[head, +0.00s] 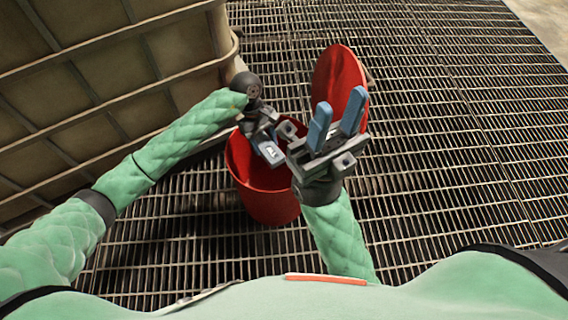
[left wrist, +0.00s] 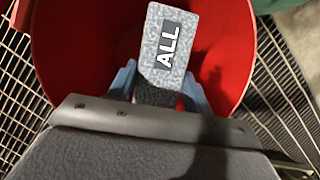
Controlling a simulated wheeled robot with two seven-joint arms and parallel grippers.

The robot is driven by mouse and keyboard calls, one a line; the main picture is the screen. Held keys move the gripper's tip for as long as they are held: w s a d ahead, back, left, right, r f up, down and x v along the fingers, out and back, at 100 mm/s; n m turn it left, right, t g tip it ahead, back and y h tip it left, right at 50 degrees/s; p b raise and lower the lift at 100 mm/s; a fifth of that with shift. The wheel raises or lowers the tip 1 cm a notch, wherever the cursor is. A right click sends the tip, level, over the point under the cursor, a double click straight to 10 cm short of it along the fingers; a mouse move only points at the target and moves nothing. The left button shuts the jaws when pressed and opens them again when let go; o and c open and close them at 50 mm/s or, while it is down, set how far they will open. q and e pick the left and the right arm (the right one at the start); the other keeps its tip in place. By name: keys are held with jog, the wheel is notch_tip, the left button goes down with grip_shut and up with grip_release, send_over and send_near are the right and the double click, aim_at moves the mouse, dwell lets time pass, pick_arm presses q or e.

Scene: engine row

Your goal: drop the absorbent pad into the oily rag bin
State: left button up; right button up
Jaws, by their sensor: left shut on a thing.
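The absorbent pad (left wrist: 168,45) is grey and speckled, with a dark label reading "ALL". My left gripper (left wrist: 158,88) is shut on it, with a blue finger on each side. In the head view the left gripper (head: 262,142) points down over the mouth of the red oily rag bin (head: 268,205), and the pad (head: 270,153) shows at its fingertips. In the left wrist view the bin's red inside (left wrist: 80,40) surrounds the pad. The bin's red lid (head: 338,72) stands open behind it. My right gripper (head: 337,118) is open and empty, its blue fingers pointing up, in front of the lid.
A large caged tank (head: 110,75) stands close on the left, beside my left arm. The floor is open metal grating (head: 450,130), clear to the right of the bin. My right forearm passes close to the bin's right side.

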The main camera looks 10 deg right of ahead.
pick_arm(q)
jog(key=o, duration=1)
jog(key=shift+o, duration=0.2)
jog(key=shift+p+v, duration=0.6)
jog(key=shift+v, duration=3.3)
